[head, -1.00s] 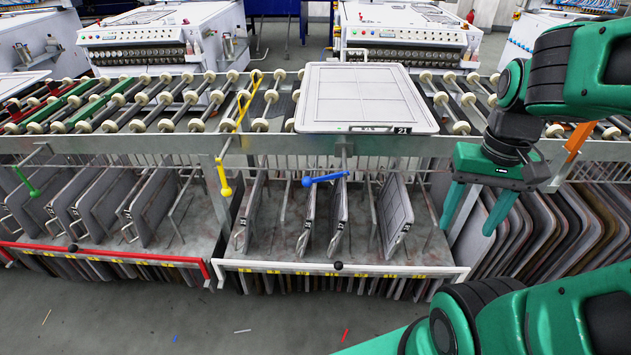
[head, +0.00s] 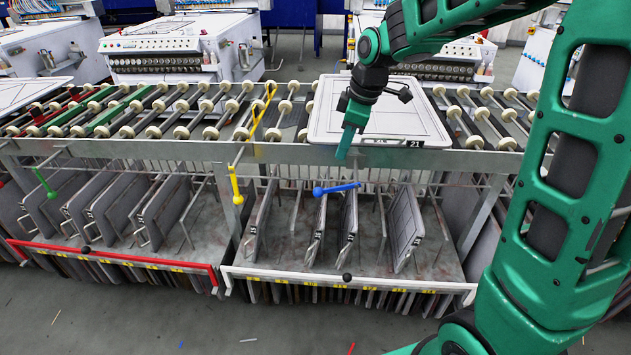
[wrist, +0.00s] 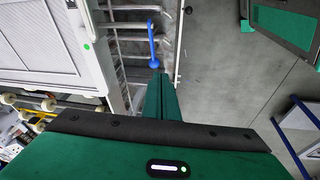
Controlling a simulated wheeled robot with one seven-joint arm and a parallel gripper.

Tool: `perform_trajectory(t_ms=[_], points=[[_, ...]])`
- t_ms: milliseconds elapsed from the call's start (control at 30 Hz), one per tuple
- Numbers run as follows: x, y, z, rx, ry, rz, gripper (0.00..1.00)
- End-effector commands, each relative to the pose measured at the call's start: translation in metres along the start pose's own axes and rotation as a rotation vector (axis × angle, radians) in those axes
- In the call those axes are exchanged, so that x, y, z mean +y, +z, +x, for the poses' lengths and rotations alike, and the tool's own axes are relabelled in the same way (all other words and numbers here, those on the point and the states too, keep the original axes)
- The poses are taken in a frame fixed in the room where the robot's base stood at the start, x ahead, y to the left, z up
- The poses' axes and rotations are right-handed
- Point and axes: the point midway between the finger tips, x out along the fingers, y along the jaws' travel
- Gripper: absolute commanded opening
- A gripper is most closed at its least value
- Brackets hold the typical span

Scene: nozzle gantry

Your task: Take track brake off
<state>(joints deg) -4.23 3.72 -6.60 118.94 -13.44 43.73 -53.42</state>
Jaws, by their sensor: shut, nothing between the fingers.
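No label tells which lever is the track brake. My gripper (head: 343,151) points down in front of the screen's front edge, just above the blue lever, shut and empty. In the wrist view, the blue lever (wrist: 152,42) lies just beyond my closed fingertips (wrist: 160,78); I cannot tell whether they touch.
The framed screen (head: 425,125), marked 21, lies on the rollers behind my gripper. Upright screens (head: 405,225) stand in the rack below, behind a white front bar (head: 290,274). A red bar (head: 120,260) fronts the left rack. The floor in front is clear except for small scraps.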

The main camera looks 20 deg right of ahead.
Motion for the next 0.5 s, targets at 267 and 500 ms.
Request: perform_trajectory(t_ms=[267, 500], points=[[0.007, -0.055, 0.023, 0.058, -0.009, -0.231, 0.0], [0.007, -0.058, 0.024, 0.063, -0.01, -0.248, 0.0]])
